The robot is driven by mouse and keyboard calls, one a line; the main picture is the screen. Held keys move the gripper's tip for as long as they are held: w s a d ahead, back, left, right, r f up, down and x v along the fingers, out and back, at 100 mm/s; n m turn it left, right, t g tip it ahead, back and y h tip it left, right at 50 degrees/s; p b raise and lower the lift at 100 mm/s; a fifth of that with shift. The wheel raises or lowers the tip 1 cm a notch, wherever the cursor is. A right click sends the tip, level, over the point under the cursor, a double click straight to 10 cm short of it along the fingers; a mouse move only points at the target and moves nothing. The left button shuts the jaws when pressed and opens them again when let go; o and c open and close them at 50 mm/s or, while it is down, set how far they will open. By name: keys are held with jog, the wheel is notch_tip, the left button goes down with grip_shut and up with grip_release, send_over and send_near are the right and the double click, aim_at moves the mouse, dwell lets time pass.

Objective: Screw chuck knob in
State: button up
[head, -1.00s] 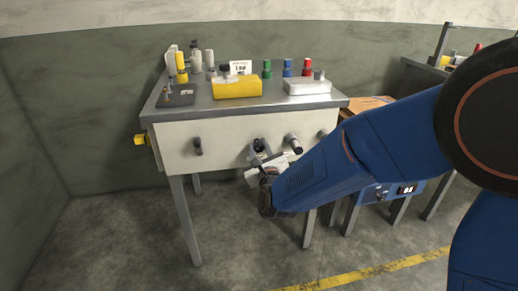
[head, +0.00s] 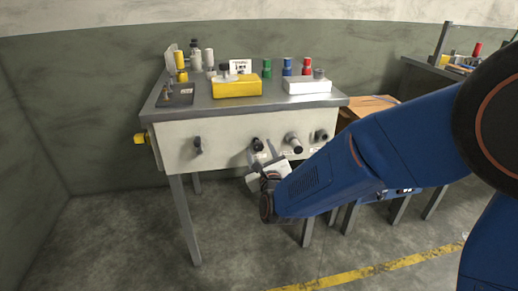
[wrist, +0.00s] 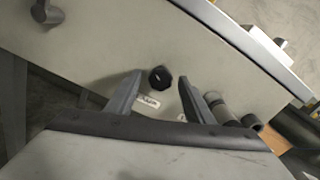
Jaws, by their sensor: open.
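A black round knob (head: 257,145) sits on the pale front panel (head: 225,135) of the workbench; its label is too small to read, so I cannot confirm it is the chuck knob. In the wrist view this dark knob (wrist: 160,78) appears between the fingertips, with a small white label below it. My gripper (head: 264,156) is open and empty, in front of the panel and close to the knob. The fingers (wrist: 160,84) are on either side of the knob in the picture; I see no contact, and the remaining distance is hard to judge.
The panel also carries a dark lever-like knob (head: 198,146) at left, and a grey cylinder (head: 293,142) and another dark knob (head: 321,135) at right. A yellow box (head: 237,88) and a white box (head: 307,87) stand on the bench top. Floor at left is free.

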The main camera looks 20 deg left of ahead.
jog(key=v, duration=1.5)
jog(key=shift+s, duration=0.15)
jog(key=w+a+n, duration=0.3)
jog(key=w+n, duration=0.2)
jog(key=n, duration=0.5)
jog(key=w+a+n, duration=0.3)
jog(key=w+n, duration=0.2)
jog(key=n, duration=0.5)
jog(key=w+a+n, duration=0.3)
jog(key=w+n, duration=0.2)
jog(key=n, duration=0.5)
jog(key=shift+a+r+n, duration=0.1)
jog(key=shift+n, duration=0.3)
jog(key=c, duration=1.1)
